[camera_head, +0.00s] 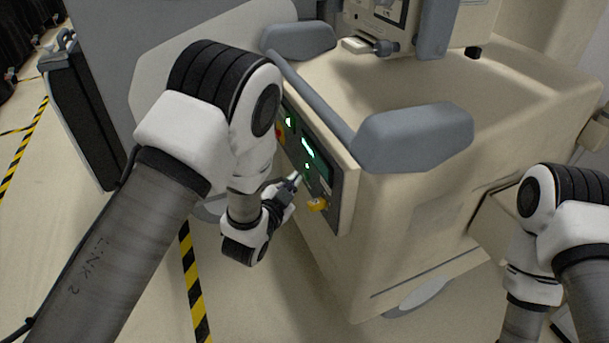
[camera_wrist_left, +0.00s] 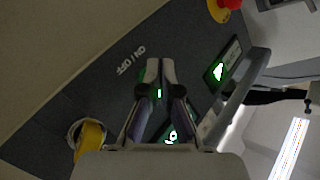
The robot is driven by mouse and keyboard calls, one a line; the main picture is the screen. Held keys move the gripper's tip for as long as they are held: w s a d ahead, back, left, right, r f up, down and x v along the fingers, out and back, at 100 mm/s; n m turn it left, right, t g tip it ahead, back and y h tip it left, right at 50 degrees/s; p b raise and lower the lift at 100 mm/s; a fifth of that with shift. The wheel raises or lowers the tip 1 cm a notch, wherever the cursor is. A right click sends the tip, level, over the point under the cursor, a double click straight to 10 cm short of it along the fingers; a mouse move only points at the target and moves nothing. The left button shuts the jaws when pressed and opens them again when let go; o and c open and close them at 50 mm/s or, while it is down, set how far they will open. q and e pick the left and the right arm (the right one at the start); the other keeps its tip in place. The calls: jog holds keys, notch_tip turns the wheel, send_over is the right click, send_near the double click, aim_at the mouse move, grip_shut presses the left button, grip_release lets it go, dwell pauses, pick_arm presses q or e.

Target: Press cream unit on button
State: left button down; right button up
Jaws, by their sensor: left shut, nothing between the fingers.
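The cream unit (camera_head: 420,235) is a large cart with grey bumpers and a dark control panel (camera_head: 343,190) on its near left side. A small green-lit spot (camera_head: 307,166), probably the button, shows on the panel by my left fingertips; a green glow (camera_wrist_left: 159,93) also shows between the fingers in the left wrist view. My left gripper (camera_head: 295,178) is shut and empty, its tips at or very close to the panel; contact cannot be told. In the left wrist view the fingertips (camera_wrist_left: 160,66) are beside the ON/OFF label (camera_wrist_left: 132,58). My right gripper is out of view.
A yellow knob (camera_head: 317,205) sits low on the panel, close to my left gripper. A red knob (camera_wrist_left: 230,4) and lit displays (camera_wrist_left: 219,71) are also on the panel. A grey bumper (camera_head: 415,137) juts out above. Floor with striped tape (camera_head: 194,285) is clear.

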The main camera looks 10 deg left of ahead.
pick_arm(q)
jog(key=shift+w+d, duration=0.35)
jog(key=shift+d, duration=0.1)
dwell(0.7)
jog(key=shift+s+a, duration=0.1)
jog(key=shift+a, duration=0.05)
jog(key=shift+s+a, duration=0.4)
jog(key=shift+a, duration=0.15)
jog(key=s+a, duration=0.2)
jog(key=a, duration=0.2)
jog(key=shift+s+a, duration=0.1)
jog(key=shift+s, duration=0.3)
dwell(0.7)
